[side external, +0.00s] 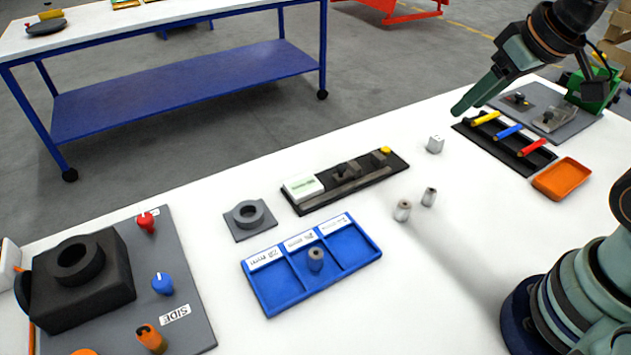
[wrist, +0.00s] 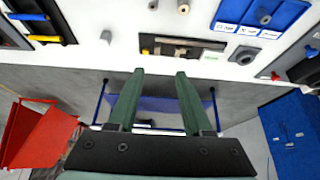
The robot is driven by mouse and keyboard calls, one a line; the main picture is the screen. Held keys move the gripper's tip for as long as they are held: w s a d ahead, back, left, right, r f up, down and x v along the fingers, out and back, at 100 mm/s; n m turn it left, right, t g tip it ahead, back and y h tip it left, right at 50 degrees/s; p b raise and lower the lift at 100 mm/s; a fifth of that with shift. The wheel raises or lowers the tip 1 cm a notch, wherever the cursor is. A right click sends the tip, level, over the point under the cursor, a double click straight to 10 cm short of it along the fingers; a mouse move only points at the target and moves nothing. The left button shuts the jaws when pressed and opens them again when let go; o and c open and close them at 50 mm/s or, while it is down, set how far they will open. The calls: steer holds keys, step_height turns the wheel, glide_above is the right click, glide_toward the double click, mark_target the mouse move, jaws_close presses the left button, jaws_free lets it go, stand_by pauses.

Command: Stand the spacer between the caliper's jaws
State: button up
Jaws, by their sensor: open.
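The caliper (side external: 345,181) lies in a black tray near the middle of the table, its white display at the left and dark jaws toward the right. It also shows in the wrist view (wrist: 182,49). A third spacer (side external: 316,260) stands in the middle compartment of the blue labelled tray (side external: 284,290). My gripper (side external: 463,110) is raised above the table at the back right. In the wrist view my gripper (wrist: 160,74) is open and empty.
A black rack (side external: 505,145) with coloured-handled tools and an orange tray (side external: 562,178) are at the right. A grey board with knobs (side external: 185,265) is at the left.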

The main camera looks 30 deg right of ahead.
steer(key=shift+o, duration=1.2)
steer(key=n+g, duration=0.6)
steer(key=n, duration=1.1)
glide_above(432, 190)
steer(key=f, duration=1.7)
steer(key=shift+w+a+f, duration=0.2)
steer(key=shift+a+f, duration=0.05)
steer(key=shift+f, duration=0.05)
steer(key=shift+s+d+f, duration=0.1)
steer(key=shift+s+f, duration=0.05)
steer(key=shift+f, duration=1.2)
steer(key=shift+s+d+f, duration=0.1)
steer(key=shift+f, duration=1.25)
steer(key=shift+m, duration=0.3)
steer(key=shift+c, duration=0.3)
